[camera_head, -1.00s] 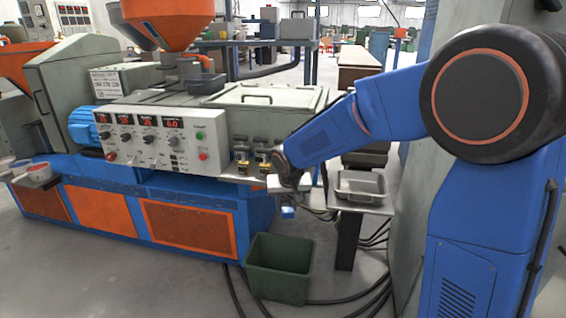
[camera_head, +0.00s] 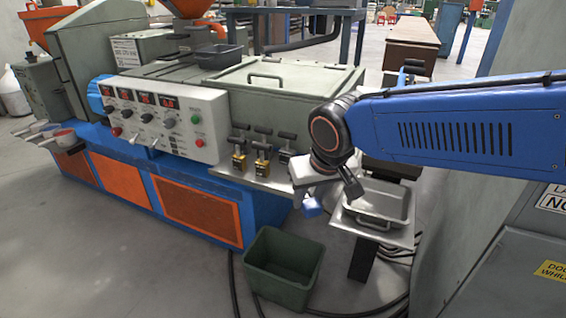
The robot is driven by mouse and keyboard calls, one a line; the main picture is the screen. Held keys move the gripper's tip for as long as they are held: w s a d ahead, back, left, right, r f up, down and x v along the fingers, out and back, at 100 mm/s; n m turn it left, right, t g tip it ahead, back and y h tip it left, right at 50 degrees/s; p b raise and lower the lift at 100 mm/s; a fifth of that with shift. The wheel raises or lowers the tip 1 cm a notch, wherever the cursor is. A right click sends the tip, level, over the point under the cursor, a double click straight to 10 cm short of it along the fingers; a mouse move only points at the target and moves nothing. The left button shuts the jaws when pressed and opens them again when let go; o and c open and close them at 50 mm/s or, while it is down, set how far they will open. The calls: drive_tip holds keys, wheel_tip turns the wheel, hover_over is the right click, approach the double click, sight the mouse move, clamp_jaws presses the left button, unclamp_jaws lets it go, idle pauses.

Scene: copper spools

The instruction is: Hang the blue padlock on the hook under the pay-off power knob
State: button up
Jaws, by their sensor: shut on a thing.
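The blue padlock (camera_head: 312,207) hangs at the end of my gripper (camera_head: 316,196), above the gap between the machine's front corner and the metal tray. My gripper is shut on it; the fingertips are small and partly hidden by my arm. The labels and hook are too small to read or make out, so I cannot tell which is pay-off power.
A metal tray (camera_head: 372,222) sits on a small stand right of and below my gripper. A green bin (camera_head: 282,268) stands on the floor below. The control panel (camera_head: 165,122) is further left. A grey cabinet (camera_head: 500,270) stands at the right.

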hover_over(282, 176)
drive_tip(key=s, duration=0.2)
drive_tip(key=shift+w+d, duration=0.15)
drive_tip(key=shift+d, duration=0.3)
drive_tip(key=shift+w+a+f, duration=0.1)
drive_tip(key=shift+w+f, duration=0.1)
drive_tip(key=shift+w, duration=0.05)
drive_tip(key=shift+f, duration=1.55)
drive_tip(key=shift+f, duration=0.1)
drive_tip(key=o, duration=0.8)
drive_tip(key=shift+c, duration=0.2)
drive_tip(key=shift+o, duration=0.4)
drive_tip(key=v, duration=1.2)
drive_tip(key=shift+s, duration=0.1)
